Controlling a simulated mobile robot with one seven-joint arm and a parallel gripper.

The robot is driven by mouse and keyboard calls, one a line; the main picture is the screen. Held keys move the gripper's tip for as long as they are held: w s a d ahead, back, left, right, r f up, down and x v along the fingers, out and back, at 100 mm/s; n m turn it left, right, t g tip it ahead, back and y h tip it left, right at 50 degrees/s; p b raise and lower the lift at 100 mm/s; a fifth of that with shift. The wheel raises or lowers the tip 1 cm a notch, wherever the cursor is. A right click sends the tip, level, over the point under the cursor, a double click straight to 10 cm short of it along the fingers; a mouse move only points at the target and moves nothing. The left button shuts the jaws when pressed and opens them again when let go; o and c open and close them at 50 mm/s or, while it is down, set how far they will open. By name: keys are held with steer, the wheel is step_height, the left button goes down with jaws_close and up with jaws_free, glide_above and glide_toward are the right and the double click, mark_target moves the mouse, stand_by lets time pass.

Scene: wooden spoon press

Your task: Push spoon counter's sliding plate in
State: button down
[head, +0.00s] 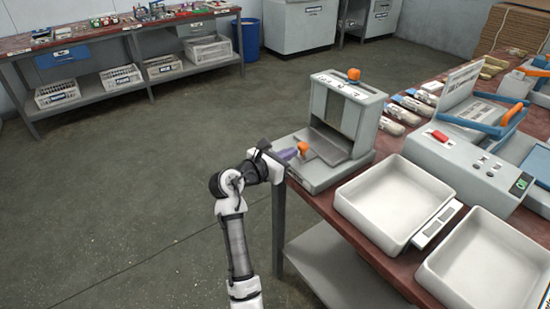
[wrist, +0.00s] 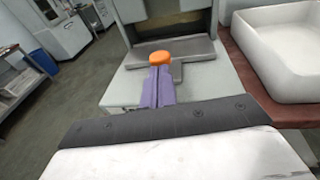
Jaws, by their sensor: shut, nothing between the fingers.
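The spoon counter (head: 345,112) is a grey box-shaped machine on the near left corner of the red-brown table, with an orange knob on its top. Its sliding plate (head: 328,147) is a flat grey plate at the base opening, with an orange knob (head: 303,147) at its outer end. In the wrist view the sliding plate (wrist: 196,50) runs back under the machine, and its orange knob (wrist: 162,58) stands right at my fingertips. My gripper (head: 290,153) has purple fingers, shut and empty, just left of the knob. In the wrist view the fingertips (wrist: 160,72) partly cover the knob; I cannot tell if they touch.
Two white trays (head: 345,195) (head: 424,270) stand on the table's near side, right of the spoon counter. A grey device with a red switch (head: 439,135) and several wrapped bundles (head: 412,104) lie farther right. The floor (head: 130,200) left of the table is clear.

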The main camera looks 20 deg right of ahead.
mark_target(312, 152)
steer(key=shift+x, duration=0.8)
steer(key=p+x, duration=0.1)
steer(key=x, duration=0.1)
steer(key=r+p+x, duration=0.1)
steer(key=p+x, duration=0.1)
steer(key=x, duration=0.1)
steer(key=s+p+x, duration=0.1)
steer(key=x, duration=0.1)
steer(key=shift+w+d+r+p, duration=0.15)
steer(key=shift+d+p, duration=0.25)
steer(key=shift+d, duration=0.2)
steer(key=shift+r, duration=0.1)
steer(key=shift+a, duration=0.1)
